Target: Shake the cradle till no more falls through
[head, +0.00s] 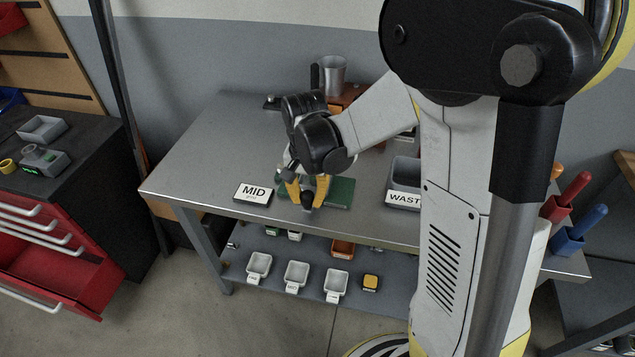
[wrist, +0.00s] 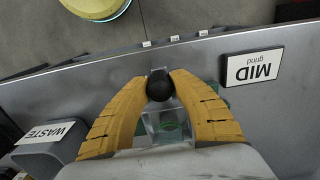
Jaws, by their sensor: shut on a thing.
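My gripper (head: 307,196) is low over the front of the grey workbench, pointing down. In the wrist view its yellow fingers (wrist: 160,84) are closed around a round black knob (wrist: 161,90). The knob also shows between the fingertips in the head view (head: 307,199). A green piece (head: 341,192), seemingly the cradle or its base, lies on the bench behind and beside the fingers. In the wrist view a clear part with green under it (wrist: 166,126) sits between the fingers. Its inside and any falling material cannot be made out.
A MID grind sign (head: 253,193) stands left of my gripper. A grey WASTE bin (head: 404,181) stands to the right. A metal cup (head: 333,75) is at the back. The bench's left side is clear.

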